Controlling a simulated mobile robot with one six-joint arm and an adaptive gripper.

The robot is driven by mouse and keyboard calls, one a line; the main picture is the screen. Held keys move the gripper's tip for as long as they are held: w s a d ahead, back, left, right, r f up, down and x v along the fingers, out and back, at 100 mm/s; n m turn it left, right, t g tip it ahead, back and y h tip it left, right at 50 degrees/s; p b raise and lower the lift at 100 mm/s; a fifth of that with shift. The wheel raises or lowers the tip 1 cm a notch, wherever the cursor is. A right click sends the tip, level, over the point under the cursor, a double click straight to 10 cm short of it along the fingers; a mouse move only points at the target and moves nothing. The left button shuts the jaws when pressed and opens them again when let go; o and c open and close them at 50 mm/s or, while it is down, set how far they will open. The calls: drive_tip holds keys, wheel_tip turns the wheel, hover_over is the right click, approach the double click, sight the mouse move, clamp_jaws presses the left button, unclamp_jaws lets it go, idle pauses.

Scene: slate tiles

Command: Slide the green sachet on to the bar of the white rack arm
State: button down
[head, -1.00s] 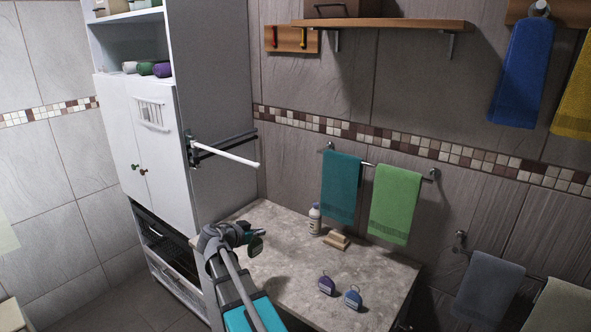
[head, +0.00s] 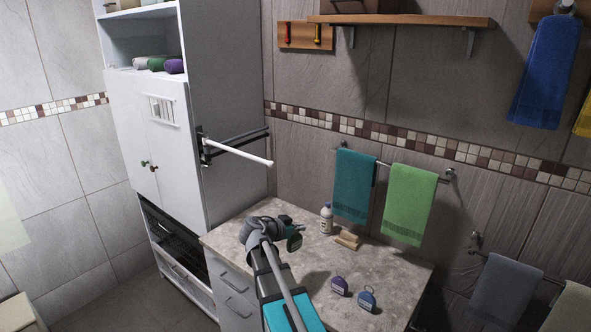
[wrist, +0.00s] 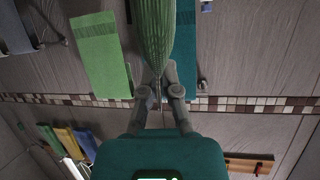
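My gripper (head: 285,229) is above the stone countertop in the head view, below the rack arms. It is shut on the green sachet (wrist: 153,30), which shows large and striped in the wrist view, beyond the fingertips (wrist: 158,80). In the head view the sachet (head: 294,242) is a small dark green shape hanging at the gripper; its loop cannot be made out. The white rack arm (head: 240,153) sticks out from the cabinet side, up and left of the gripper. The sachet is apart from its bar.
A dark rack arm (head: 243,136) sits beside the white one. A purple sachet (head: 339,286) and a blue sachet (head: 367,298) lie on the countertop (head: 300,265). A white bottle (head: 326,219) and wooden block (head: 347,240) stand behind, below hanging teal (head: 353,185) and green towels (head: 409,205).

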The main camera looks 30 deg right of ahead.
sight(259, 159)
drive_tip(key=shift+a+r, duration=0.1)
drive_tip(key=shift+r, duration=0.05)
wheel_tip(259, 159, up, 20)
drive_tip(key=w+n+t+p, duration=0.2)
drive_tip(key=p, duration=1.8)
drive_tip(key=shift+n+y, duration=0.4)
drive_tip(key=shift+w, duration=0.2)
drive_tip(key=w+a, duration=0.4)
drive_tip(key=w, duration=0.7)
drive_tip(key=shift+w+a, duration=0.15)
idle(0.6)
drive_tip(key=shift+w+a, duration=0.15)
drive_tip(key=shift+w, duration=0.1)
idle(0.7)
